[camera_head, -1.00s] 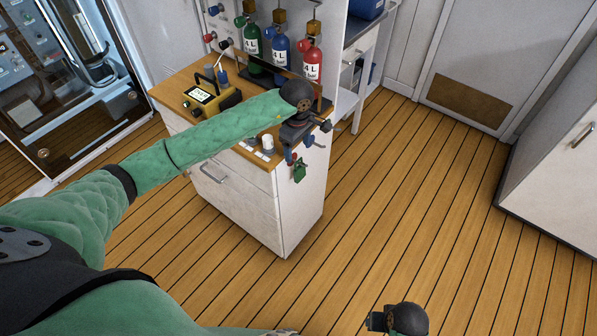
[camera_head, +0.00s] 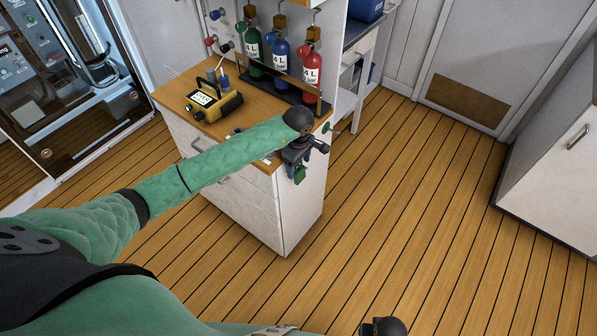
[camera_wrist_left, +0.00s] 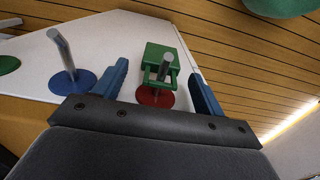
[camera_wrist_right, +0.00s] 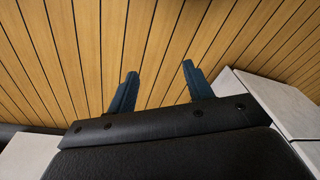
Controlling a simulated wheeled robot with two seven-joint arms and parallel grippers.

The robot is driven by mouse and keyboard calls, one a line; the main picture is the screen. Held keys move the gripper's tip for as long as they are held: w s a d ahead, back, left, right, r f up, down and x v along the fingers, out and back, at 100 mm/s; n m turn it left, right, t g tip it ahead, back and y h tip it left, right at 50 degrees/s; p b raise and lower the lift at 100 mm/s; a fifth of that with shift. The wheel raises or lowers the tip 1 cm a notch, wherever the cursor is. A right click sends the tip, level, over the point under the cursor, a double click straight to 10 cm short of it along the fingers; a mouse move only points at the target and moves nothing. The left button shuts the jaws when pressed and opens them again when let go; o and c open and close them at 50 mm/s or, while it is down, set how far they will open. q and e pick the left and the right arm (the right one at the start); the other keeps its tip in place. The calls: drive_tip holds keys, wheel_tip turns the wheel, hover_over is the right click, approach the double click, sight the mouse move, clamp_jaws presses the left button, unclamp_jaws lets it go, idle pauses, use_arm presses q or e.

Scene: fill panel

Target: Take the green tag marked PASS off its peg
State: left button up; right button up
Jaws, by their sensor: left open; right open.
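The green tag (camera_wrist_left: 160,56) hangs on a grey peg with a red round base (camera_wrist_left: 155,97) on the white cabinet side. Its lettering cannot be read. In the left wrist view my left gripper (camera_wrist_left: 158,75) is open, with one blue finger on each side of the tag and gaps between them. The tag shows small in the head view (camera_head: 299,175), just below my left gripper (camera_head: 296,164), which partly covers the pegs. My right gripper (camera_wrist_right: 160,72) is open and empty over the floor. Only part of my right arm's end shows at the head view's bottom edge.
An empty peg with a blue base (camera_wrist_left: 73,80) stands left of the tag. A green round base (camera_wrist_left: 8,65) is farther left. On the wooden counter are a yellow meter (camera_head: 213,102) and a rack of gas cylinders (camera_head: 281,62). The floor (camera_head: 420,200) to the right is clear.

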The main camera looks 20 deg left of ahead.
use_arm(q)
drive_tip(key=shift+f, duration=0.45)
drive_tip(key=c, duration=1.1)
drive_tip(key=shift+o, duration=0.2)
drive_tip(key=shift+r, duration=0.15)
